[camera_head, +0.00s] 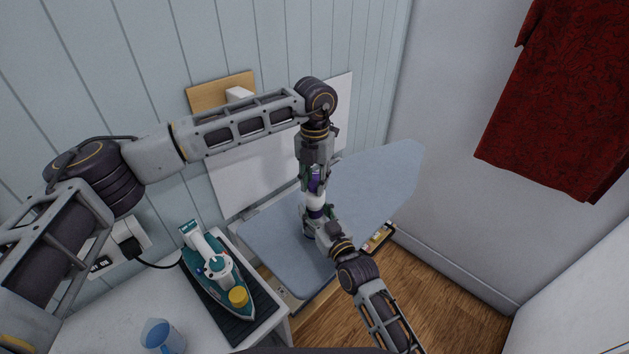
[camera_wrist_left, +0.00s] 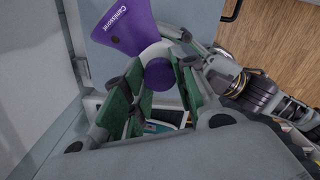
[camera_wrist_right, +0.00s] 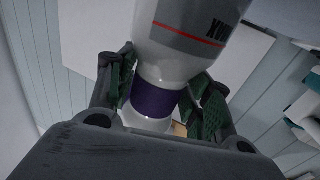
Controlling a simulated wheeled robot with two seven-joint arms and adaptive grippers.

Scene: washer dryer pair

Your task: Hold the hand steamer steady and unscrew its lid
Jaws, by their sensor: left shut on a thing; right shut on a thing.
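The hand steamer (camera_head: 316,200), white and purple, is held between my two grippers above the ironing board in the head view. My left gripper (camera_head: 316,178) is above it. In the left wrist view its green fingers (camera_wrist_left: 165,95) are on either side of a round purple cap (camera_wrist_left: 158,73), which looks like the lid. The steamer's purple head (camera_wrist_left: 122,27) with lettering shows beyond. My right gripper (camera_head: 316,222) is shut on the steamer from below. In the right wrist view its fingers (camera_wrist_right: 163,100) flank a purple band (camera_wrist_right: 155,101) under the white body (camera_wrist_right: 190,35). The exact contacts are partly hidden.
The blue ironing board (camera_head: 375,185) lies below the grippers. A teal iron (camera_head: 215,270) stands on a dark mat on the white counter at the left, with a blue cup (camera_head: 162,335) nearby. A red cloth (camera_head: 560,95) hangs at the right.

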